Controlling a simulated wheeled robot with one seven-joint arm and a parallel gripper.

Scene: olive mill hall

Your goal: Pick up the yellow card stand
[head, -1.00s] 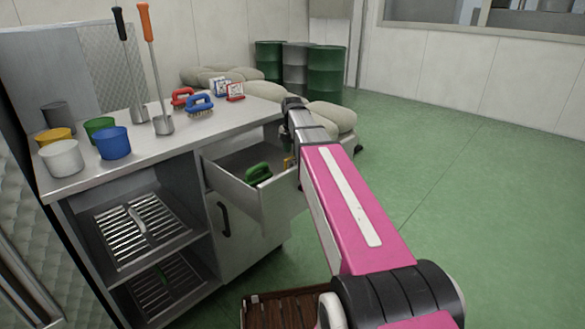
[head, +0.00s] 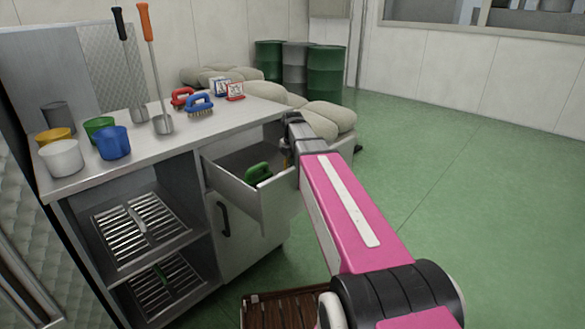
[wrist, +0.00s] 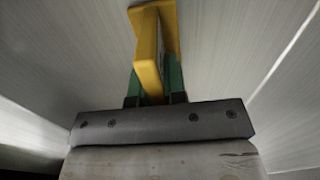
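The yellow card stand (wrist: 148,50) shows in the wrist view, standing in the drawer with its wider foot at the top of the picture. My gripper (wrist: 155,84) has its green fingers close against both sides of the stand, with no clear gap, and looks shut on it. In the head view my gripper reaches down into the open drawer (head: 232,183), where my arm hides most of it. The stand is mostly hidden there too.
A green brush (head: 258,173) lies in the drawer, left of my gripper. Steel drawer walls stand close around it. The worktop (head: 90,182) holds cups, scoops, brushes and small signs. Sacks (head: 330,117) lie behind. The green floor (head: 480,210) is clear at right.

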